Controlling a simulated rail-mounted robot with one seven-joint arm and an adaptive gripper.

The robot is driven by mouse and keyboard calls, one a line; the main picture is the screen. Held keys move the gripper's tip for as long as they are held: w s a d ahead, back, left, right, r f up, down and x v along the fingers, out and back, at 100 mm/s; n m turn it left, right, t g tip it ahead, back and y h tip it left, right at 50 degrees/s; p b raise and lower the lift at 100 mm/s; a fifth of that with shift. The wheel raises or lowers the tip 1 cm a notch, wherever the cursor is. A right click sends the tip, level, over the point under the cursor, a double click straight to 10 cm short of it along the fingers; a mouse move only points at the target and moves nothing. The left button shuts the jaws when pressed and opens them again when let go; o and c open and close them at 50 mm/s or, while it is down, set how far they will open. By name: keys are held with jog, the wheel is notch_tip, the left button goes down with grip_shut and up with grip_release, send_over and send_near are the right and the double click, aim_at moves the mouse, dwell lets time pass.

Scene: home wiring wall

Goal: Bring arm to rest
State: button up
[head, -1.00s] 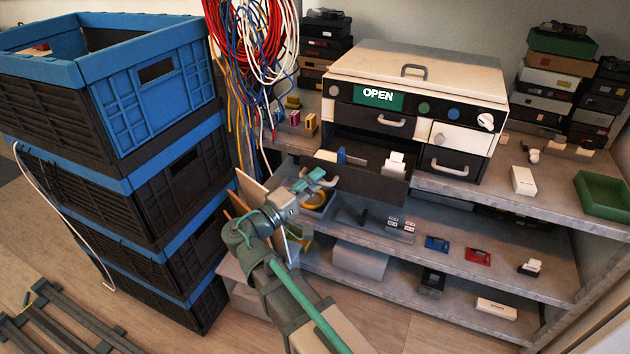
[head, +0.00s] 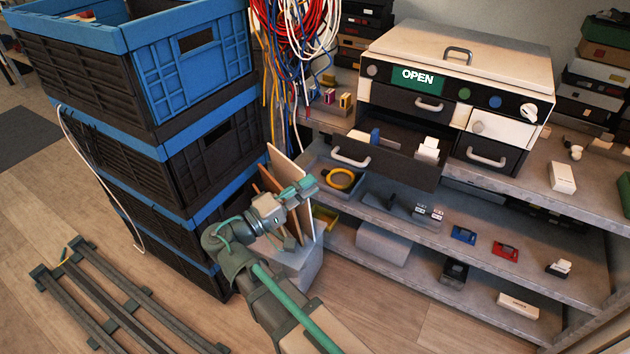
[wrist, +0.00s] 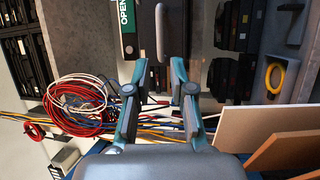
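My gripper (head: 299,192) is in front of the shelving, left of the pulled-out dark drawer (head: 393,160) and beside upright boards (head: 285,167). In the wrist view my gripper (wrist: 161,76) has its two teal and grey fingers apart with nothing held between them. The cabinet (head: 462,70) with a green OPEN label stands on the top shelf. Its open drawer holds a white item (head: 429,147) and a blue item (head: 375,136).
Stacked blue and black crates (head: 150,100) stand at left. Coiled wires (head: 290,40) hang between crates and shelves. A yellow ring (head: 338,179) lies in a tray on the middle shelf. A dark rack (head: 110,300) lies on the floor, with bare floor around it.

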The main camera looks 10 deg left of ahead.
dwell(0.4)
jog(key=s+d+f+g+y, duration=0.1)
jog(key=s+d+f+g, duration=0.35)
jog(key=f, duration=0.65)
jog(key=s+d+f+g+y, duration=0.1)
jog(key=d+f+g, duration=0.5)
jog(key=f, duration=0.4)
jog(key=s+d+f+g+y, duration=0.1)
jog(key=s+d+f+g, duration=0.2)
jog(key=d+f, duration=0.55)
jog(key=s+d+f+m+g+y, duration=0.3)
jog(key=s+d+f+g, duration=0.25)
jog(key=s, duration=0.45)
jog(key=s+d+f+m+g+y, duration=0.3)
jog(key=s+d+f+g, duration=0.15)
jog(key=s+f, duration=0.35)
jog(key=s+d+f+m+g+y, duration=0.3)
jog(key=s+d+f+g, duration=0.15)
jog(key=s, duration=0.65)
jog(key=w+r+t+p, duration=0.2)
jog(key=r+p, duration=0.6)
jog(key=p, duration=0.4)
jog(key=w+r+t+p, duration=0.3)
jog(key=w+r+p, duration=0.2)
jog(key=p, duration=0.8)
notch_tip(320, 180, up, 3)
jog(key=shift+w+a+t+y, duration=0.25)
jog(key=shift+a+t+y, duration=0.05)
